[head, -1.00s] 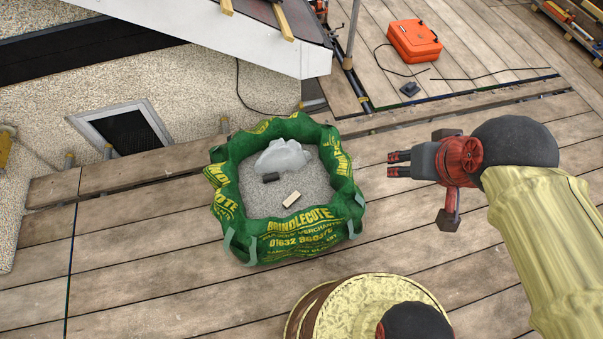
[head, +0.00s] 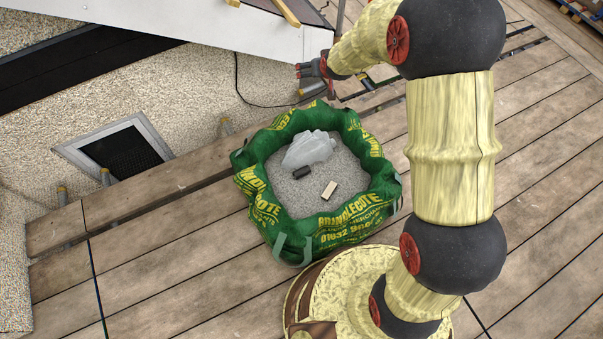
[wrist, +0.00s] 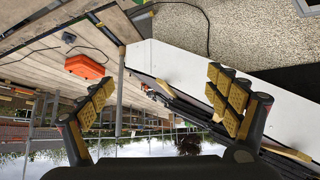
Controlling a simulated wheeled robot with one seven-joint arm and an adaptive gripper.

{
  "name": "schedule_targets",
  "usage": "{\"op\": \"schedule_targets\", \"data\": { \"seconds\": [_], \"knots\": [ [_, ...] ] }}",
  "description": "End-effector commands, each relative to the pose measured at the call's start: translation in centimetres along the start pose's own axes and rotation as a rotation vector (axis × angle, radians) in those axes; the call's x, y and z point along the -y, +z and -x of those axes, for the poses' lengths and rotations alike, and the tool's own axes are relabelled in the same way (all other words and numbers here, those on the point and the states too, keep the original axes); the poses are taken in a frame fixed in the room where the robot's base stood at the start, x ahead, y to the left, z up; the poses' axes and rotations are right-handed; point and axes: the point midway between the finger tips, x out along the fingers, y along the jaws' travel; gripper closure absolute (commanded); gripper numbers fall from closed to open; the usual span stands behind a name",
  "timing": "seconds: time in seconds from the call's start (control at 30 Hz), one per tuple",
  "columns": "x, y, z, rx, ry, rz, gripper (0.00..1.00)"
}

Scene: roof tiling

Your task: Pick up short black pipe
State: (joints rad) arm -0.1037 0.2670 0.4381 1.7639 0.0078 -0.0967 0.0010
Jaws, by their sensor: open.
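A short black pipe (head: 301,172) lies on the grey gravel inside the green bulk bag (head: 277,233), close to a pale grey lump. My gripper (head: 303,71) is raised beyond the far side of the bag, near the lower end of the white roof edge, well apart from the pipe. In the wrist view my gripper (wrist: 165,105) shows its two padded fingers spread wide with nothing between them. The pipe is not in the wrist view.
The pale lump (head: 309,149) and a small cream block (head: 329,190) share the bag. The white roof edge (head: 262,35) is close to my gripper. An orange case (wrist: 86,66) lies on the decking. Bare planks (head: 165,255) lie left of the bag.

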Motion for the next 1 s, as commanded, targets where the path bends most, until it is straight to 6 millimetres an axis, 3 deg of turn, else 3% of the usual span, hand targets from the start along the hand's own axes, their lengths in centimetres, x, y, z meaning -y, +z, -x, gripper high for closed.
{"op": "schedule_targets", "data": {
  "seconds": [0.03, 0.2, 0.37, 0.5, 0.67, 0.8, 1.0],
  "knots": [
    [0.5, 1.5, -3.1, -0.003, -0.004, 0.004, 0.11],
    [1.6, 5.6, -11.5, -0.048, -0.015, 0.015, 0.11],
    [2.9, 11.0, -18.5, -0.091, -0.026, 0.025, 0.11],
    [3.8, 16.8, -23.7, -0.128, -0.035, 0.033, 0.11],
    [4.7, 24.5, -28.2, -0.172, -0.047, 0.043, 0.11],
    [5.3, 32.1, -30.9, -0.209, -0.056, 0.051, 0.11],
    [5.8, 41.7, -32.4, -0.262, -0.07, 0.061, 0.11]
  ]
}}
